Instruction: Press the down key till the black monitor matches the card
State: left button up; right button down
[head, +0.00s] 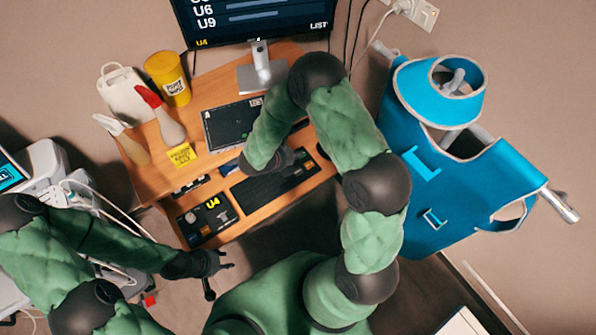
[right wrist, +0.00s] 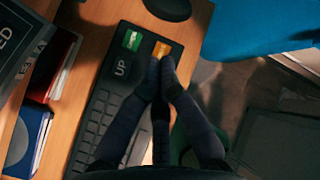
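The black monitor (head: 262,20) at the top of the head view shows the rows U6 and U9, the word LIST, and a yellow U4 at its lower left. A dark panel (head: 207,219) with a yellow U4 lies at the desk's front left; I cannot tell if it is the card. The black keyboard (right wrist: 107,97) has a green key (right wrist: 132,40), an orange key (right wrist: 162,47) and the word UP. My right gripper (right wrist: 161,62) is shut and empty, tips at the orange key's near edge; contact is unclear. My left gripper (head: 219,278) is open and empty, off the desk.
A black device (head: 228,124), a yellow note (head: 181,154), a yellow canister (head: 168,78) and a red-topped object (head: 160,112) are on the desk (head: 205,90). A blue apron-like garment (head: 440,175) hangs at right. White equipment with cables (head: 62,185) stands at left.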

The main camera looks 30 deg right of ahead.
aim_at(296, 173)
jog(key=shift+f+b, duration=3.1)
jog(key=shift+f, duration=1.1)
jog(key=shift+f+b, duration=0.35)
jog(key=shift+f, duration=0.05)
jog(key=shift+f+b, duration=0.3)
jog(key=shift+f, duration=0.1)
jog(key=shift+r, duration=0.1)
jog(key=shift+r+p, duration=0.65)
jog(key=shift+r, duration=0.1)
jog(key=shift+r, duration=0.1)
jog(key=shift+r+p, duration=1.95)
jog(key=shift+r, duration=0.55)
jog(key=shift+f, duration=0.1)
